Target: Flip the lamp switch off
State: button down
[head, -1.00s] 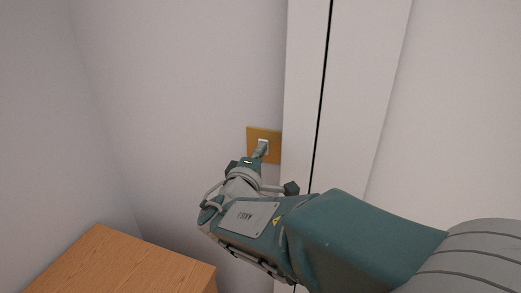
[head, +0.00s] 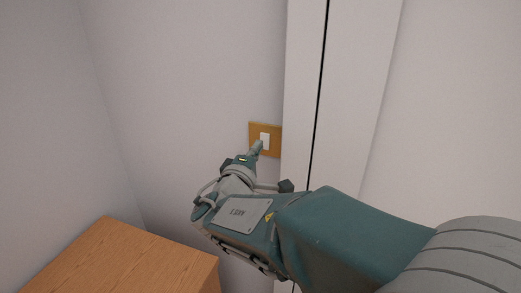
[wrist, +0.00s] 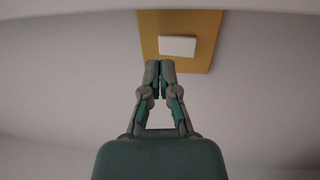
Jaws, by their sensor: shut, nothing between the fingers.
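The lamp switch is a white rocker (head: 265,141) on a brass-coloured plate (head: 273,129), fixed to the wall beside the white door frame. In the wrist view the rocker (wrist: 177,46) and the plate (wrist: 200,22) are just beyond my fingertips. My gripper (head: 258,146) points up at the switch from the lower left, with its tips overlapping the rocker's left edge in the head view. In the wrist view my gripper (wrist: 159,66) is shut and empty, its tips just short of the rocker. I cannot tell whether they touch it.
A wooden cabinet top (head: 120,262) stands at the lower left, below the switch. The white door frame (head: 302,100) rises close to the right of the plate. The wall (head: 190,90) left of the switch is clear.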

jog(key=r+v, duration=0.2)
jog(key=v, duration=0.8)
jog(key=shift+s+a+r, duration=0.15)
jog(key=shift+s+r, duration=0.05)
jog(key=shift+s, duration=0.05)
jog(key=s+d+f+m+g+h, duration=0.1)
jog(key=s+d+f+m+g, duration=0.15)
jog(key=d, duration=0.35)
jog(key=s+d+f+m+g+h, duration=0.1)
jog(key=d+f+m+g, duration=0.1)
jog(key=d+g, duration=0.25)
jog(key=s+d+f+m+g+h, duration=0.1)
jog(key=d+f+m+g, duration=0.1)
jog(key=d, duration=0.5)
jog(key=s+d+f+m+g+y, duration=0.1)
jog(key=s+f+m+g+y, duration=0.2)
jog(key=s, duration=0.9)
jog(key=shift+d+f+m+g+y, duration=0.3)
jog(key=shift+f+m+y, duration=0.9)
jog(key=shift+m+y, duration=1.6)
jog(key=shift+n+y, duration=0.5)
jog(key=shift+n, duration=0.05)
